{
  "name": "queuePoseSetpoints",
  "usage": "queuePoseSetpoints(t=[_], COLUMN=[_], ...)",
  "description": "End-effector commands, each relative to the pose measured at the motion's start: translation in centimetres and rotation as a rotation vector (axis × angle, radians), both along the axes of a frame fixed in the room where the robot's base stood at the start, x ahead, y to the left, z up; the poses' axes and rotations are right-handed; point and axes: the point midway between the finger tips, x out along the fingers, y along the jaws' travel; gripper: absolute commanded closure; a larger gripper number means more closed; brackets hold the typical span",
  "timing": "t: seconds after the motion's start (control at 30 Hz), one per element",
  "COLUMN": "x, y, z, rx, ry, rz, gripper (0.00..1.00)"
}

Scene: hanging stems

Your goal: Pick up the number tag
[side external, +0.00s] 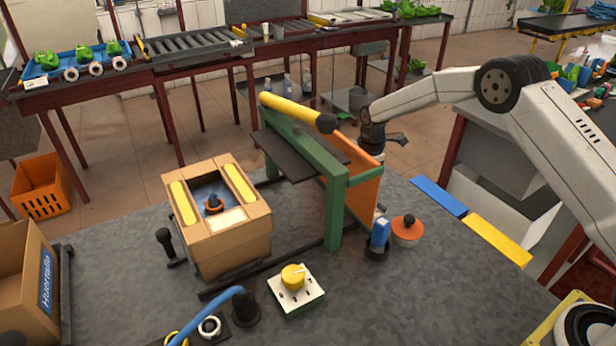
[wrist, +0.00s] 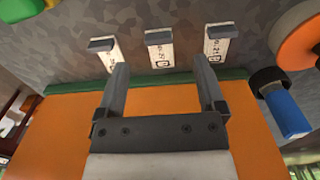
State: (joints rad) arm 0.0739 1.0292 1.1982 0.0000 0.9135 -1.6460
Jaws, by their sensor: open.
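Three white tags with dark top ends and black print stand in a row in the wrist view: a left tag (wrist: 106,58), a middle tag (wrist: 159,52) and a right tag (wrist: 216,48). The print is too small to read surely. My gripper (wrist: 161,64) is open and empty, its two fingers spread to either side of the middle tag, the right finger close to the right tag. I cannot tell the distance to the tags. In the side view my gripper (side external: 390,140) is by the orange panel (side external: 362,190); the tags do not show there.
A green frame (side external: 337,210) holds the orange panel, with a yellow roller (side external: 288,109) on top. A blue-topped cylinder (side external: 379,234) and an orange knob (side external: 406,231) stand right of it. A cardboard box (side external: 232,240) is left.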

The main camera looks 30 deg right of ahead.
Motion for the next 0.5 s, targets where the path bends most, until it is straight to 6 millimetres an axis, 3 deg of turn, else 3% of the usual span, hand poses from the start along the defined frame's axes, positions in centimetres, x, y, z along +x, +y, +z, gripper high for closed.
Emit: queuePoseSetpoints(t=[0.5], x=[0.1], y=[0.1], z=[-4.7], rx=[-0.001], ry=[0.002], rz=[0.0], gripper=[0.12])
